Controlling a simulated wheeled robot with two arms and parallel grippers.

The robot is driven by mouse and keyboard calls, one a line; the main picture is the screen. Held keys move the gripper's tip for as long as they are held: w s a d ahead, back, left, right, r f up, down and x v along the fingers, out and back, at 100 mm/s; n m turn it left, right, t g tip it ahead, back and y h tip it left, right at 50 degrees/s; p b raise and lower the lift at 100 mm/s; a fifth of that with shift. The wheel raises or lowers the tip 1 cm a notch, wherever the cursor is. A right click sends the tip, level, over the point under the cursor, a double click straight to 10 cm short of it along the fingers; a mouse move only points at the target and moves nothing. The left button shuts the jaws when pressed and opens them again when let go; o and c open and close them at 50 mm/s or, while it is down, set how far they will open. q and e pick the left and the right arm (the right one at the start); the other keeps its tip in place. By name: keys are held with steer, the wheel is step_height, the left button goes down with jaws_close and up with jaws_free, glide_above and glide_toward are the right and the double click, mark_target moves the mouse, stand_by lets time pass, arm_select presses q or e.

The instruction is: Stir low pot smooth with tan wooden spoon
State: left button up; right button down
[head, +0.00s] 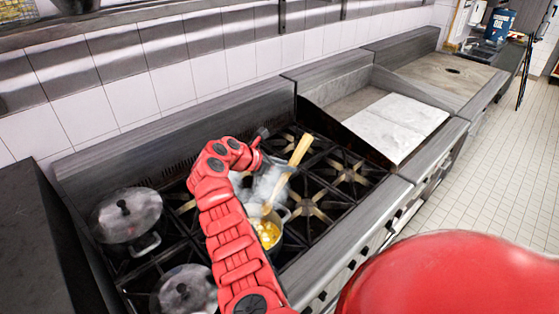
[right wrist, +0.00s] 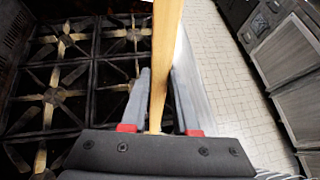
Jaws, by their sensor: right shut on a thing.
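The tan wooden spoon (head: 299,150) slants down into the low pot (head: 282,216), where its lower end meets yellow, lumpy contents (head: 268,234). White steam hides part of the spoon and the pot's far side. My right gripper (head: 277,164) is above the pot, shut on the spoon's handle; steam blurs its fingers. In the right wrist view the spoon (right wrist: 167,35) stands between the two grey fingers of the gripper (right wrist: 160,78). The pot does not show there. My left gripper is in neither view.
Two lidded pots stand on the stove's left side, one at the back (head: 128,215) and one in front (head: 186,290). Bare burner grates (head: 345,172) lie right of the low pot. A flat griddle (head: 398,122) adjoins the stove. A tiled wall rises behind.

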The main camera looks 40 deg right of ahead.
mark_target(274, 191)
steer(key=shift+s+a+f, duration=0.2)
steer(key=shift+f, duration=0.05)
steer(key=shift+a+f, duration=0.15)
steer(key=shift+f, duration=0.2)
steer(key=f+b, duration=0.1)
steer(key=a+f+b, duration=0.1)
steer(key=w+a+f+b, duration=0.1)
steer(key=shift+f+b, duration=0.25)
steer(key=shift+b, duration=0.1)
steer(key=shift+s+a+f+b, duration=0.1)
steer(key=shift+a+f+b, duration=0.35)
steer(key=shift+b, duration=0.35)
steer(key=shift+a+f, duration=0.1)
steer(key=shift+f, duration=0.1)
steer(key=shift+a+f, duration=0.7)
steer(key=shift+f, duration=0.35)
steer(key=shift+w+a+f+b, duration=0.15)
steer(key=shift+a+f, duration=0.3)
steer(key=shift+f, duration=0.25)
steer(key=shift+w+a+f+b, duration=0.1)
steer(key=shift+a+f+b, duration=0.05)
steer(key=shift+a+f, duration=0.4)
steer(key=shift+w+a+f+b, duration=0.15)
steer(key=shift+a+f, duration=0.2)
steer(key=shift+f, duration=0.45)
steer(key=shift+s, duration=0.1)
